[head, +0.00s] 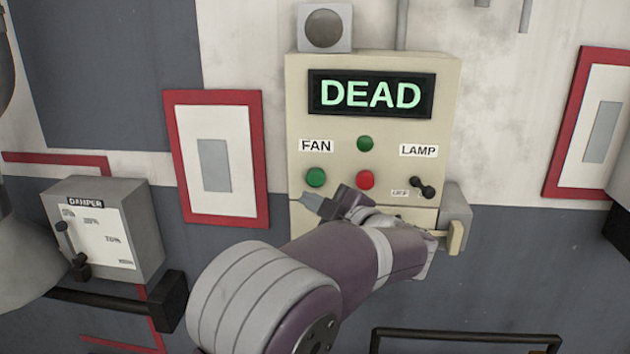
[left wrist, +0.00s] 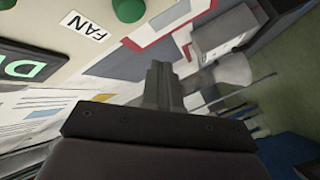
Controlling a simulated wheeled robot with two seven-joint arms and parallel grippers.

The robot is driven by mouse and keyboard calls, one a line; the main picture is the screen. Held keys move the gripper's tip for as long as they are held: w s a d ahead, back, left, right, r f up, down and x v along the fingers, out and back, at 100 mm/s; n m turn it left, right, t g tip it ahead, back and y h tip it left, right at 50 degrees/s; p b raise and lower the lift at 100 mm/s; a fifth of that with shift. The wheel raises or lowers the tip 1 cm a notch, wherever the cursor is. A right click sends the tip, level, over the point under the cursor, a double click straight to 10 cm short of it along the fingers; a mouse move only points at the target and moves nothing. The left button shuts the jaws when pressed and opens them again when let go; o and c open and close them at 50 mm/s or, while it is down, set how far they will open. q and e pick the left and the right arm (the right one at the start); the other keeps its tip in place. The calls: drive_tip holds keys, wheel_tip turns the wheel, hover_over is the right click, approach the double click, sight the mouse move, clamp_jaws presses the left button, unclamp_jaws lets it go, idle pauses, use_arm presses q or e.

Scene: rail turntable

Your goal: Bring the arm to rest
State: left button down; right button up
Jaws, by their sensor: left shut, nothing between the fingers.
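My left gripper (head: 312,202) is in front of the lower left part of the beige control panel (head: 300,115), below the green FAN button (head: 316,177). Its fingers (left wrist: 160,84) are shut with nothing between them. In the left wrist view the FAN label (left wrist: 84,27) and a green button (left wrist: 128,10) are at the upper left, apart from the fingers. The panel's display (head: 371,94) reads DEAD. My left arm hides the lower part of the panel. My right gripper is not in view.
A red button (head: 365,180), another green button (head: 365,143) and the LAMP switch (head: 424,187) are on the panel. A grey box (head: 455,212) with a beige lever (head: 456,237) sits at its right. The DAMPER box (head: 125,215) is at left. A dark rail (head: 465,335) lies below.

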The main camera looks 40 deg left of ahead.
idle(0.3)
use_arm(q)
drive_tip(key=w+d+f+m+t+h, duration=0.5)
drive_tip(key=w+d+m+t, duration=0.15)
drive_tip(key=m+t, duration=0.2)
drive_tip(key=d+f+m+g+h+b, duration=0.1)
drive_tip(key=d+f+m+h, duration=0.8)
drive_tip(key=f+m, duration=0.15)
drive_tip(key=s+d+f+m+g+h, duration=0.1)
drive_tip(key=s+f+m+g, duration=0.2)
drive_tip(key=s, duration=0.7)
drive_tip(key=s+d+f+m+g+h+b, duration=0.1)
drive_tip(key=s+d+f+m+g, duration=0.1)
drive_tip(key=s+f+g, duration=0.5)
drive_tip(key=s+f+m, duration=0.1)
drive_tip(key=s+f, duration=0.3)
drive_tip(key=f, duration=0.1)
drive_tip(key=shift+s+g+h, duration=0.25)
drive_tip(key=shift+g+h, duration=0.05)
drive_tip(key=shift+g, duration=0.05)
